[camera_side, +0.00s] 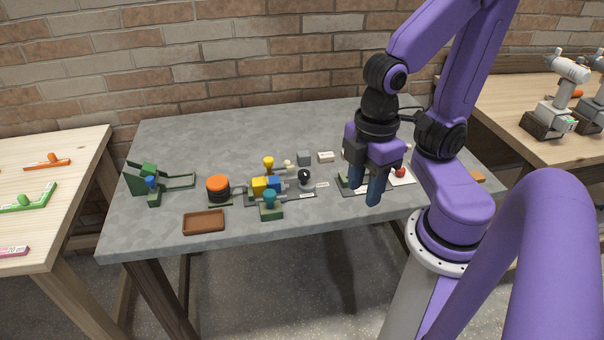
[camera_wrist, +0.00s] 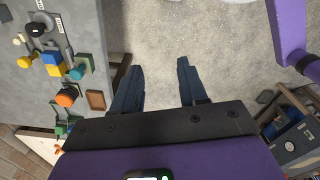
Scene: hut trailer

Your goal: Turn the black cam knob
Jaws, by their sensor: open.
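The black cam knob (camera_side: 305,178) stands on a dark plate with white labels near the middle of the grey table, right of the blue and yellow blocks. In the wrist view the black knob (camera_wrist: 36,29) is near the upper left corner. My gripper (camera_side: 367,190) is to the right of the knob in the side view, apart from it, with its fingers pointing down. In the wrist view my gripper (camera_wrist: 159,68) is open and empty, with floor visible between the fingers. My fingers partly hide a dark plate behind them.
Left of the knob are yellow and blue blocks (camera_side: 266,187), a teal knob (camera_side: 269,197), an orange knob (camera_side: 218,184) and a brown tray (camera_side: 204,222). A red ball (camera_side: 400,172) lies right of my gripper. The table's front left is clear.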

